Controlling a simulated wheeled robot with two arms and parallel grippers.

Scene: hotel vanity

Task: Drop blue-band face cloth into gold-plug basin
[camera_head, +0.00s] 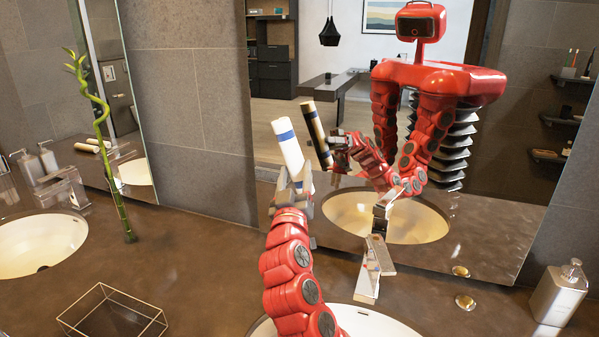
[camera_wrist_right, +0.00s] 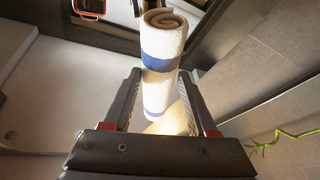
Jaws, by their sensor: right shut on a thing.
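The blue-band face cloth (camera_head: 287,143) is a white roll with a blue stripe. My right gripper (camera_head: 298,184) is shut on its lower part and holds it nearly upright, above the counter in front of the large mirror. In the right wrist view the cloth (camera_wrist_right: 164,42) stands between the two fingers (camera_wrist_right: 160,98). One basin (camera_head: 38,243) is at the far left, with a dark drain spot. Another basin (camera_head: 382,321) is at the bottom centre, partly hidden by my right arm and cut off by the frame. My left gripper is not in view.
A chrome tap (camera_head: 374,268) stands behind the centre basin. A small gold disc (camera_head: 465,301) and a soap dispenser (camera_head: 559,293) are to the right. A wire tray (camera_head: 113,316) and a bamboo stalk (camera_head: 117,190) are to the left. Bare counter (camera_head: 190,255) lies between the basins.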

